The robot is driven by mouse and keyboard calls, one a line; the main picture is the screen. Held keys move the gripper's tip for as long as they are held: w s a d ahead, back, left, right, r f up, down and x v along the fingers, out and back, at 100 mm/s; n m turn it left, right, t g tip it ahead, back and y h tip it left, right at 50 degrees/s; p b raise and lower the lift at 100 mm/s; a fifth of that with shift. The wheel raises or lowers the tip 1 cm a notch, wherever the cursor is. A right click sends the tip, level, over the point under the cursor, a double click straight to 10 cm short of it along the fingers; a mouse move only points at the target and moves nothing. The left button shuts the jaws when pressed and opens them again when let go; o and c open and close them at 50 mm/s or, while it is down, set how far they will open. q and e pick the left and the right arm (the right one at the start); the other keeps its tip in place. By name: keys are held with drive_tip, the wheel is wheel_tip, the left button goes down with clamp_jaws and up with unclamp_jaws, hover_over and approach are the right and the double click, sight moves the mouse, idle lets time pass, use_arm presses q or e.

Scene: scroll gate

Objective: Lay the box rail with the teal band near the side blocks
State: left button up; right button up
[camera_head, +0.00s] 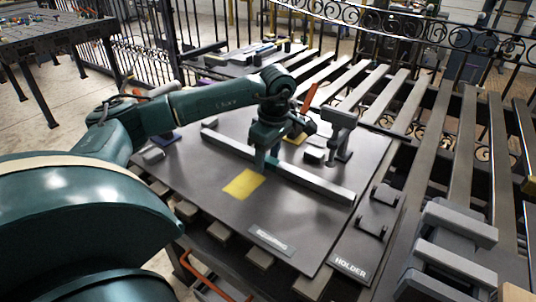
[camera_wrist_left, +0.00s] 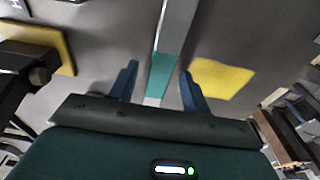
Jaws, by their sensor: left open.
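The box rail (camera_head: 317,185) is a long, light grey bar lying diagonally across the dark board. Its teal band (camera_wrist_left: 161,72) shows in the left wrist view, between the fingers. My left gripper (camera_head: 266,163) points down over the rail's middle and hides part of it. In the left wrist view its two blue fingers (camera_wrist_left: 160,88) are open, one on each side of the rail, with gaps visible. Whether the rail touches the board under the gripper cannot be told. A small pale block (camera_head: 315,155) lies behind the rail; whether it is a side block is unclear. My right gripper is not in view.
A yellow patch (camera_head: 243,184) lies in front of the rail. A grey post-like fixture (camera_head: 338,130) stands behind it. A plate marked HOLDER (camera_head: 350,266) adjoins the board's right side. The board's front area (camera_head: 290,215) is mostly clear.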

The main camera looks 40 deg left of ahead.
use_arm(q)
wheel_tip(320, 180, up, 13)
drive_tip(key=d+p, duration=0.1)
drive_tip(key=shift+d, duration=0.3)
idle(0.5)
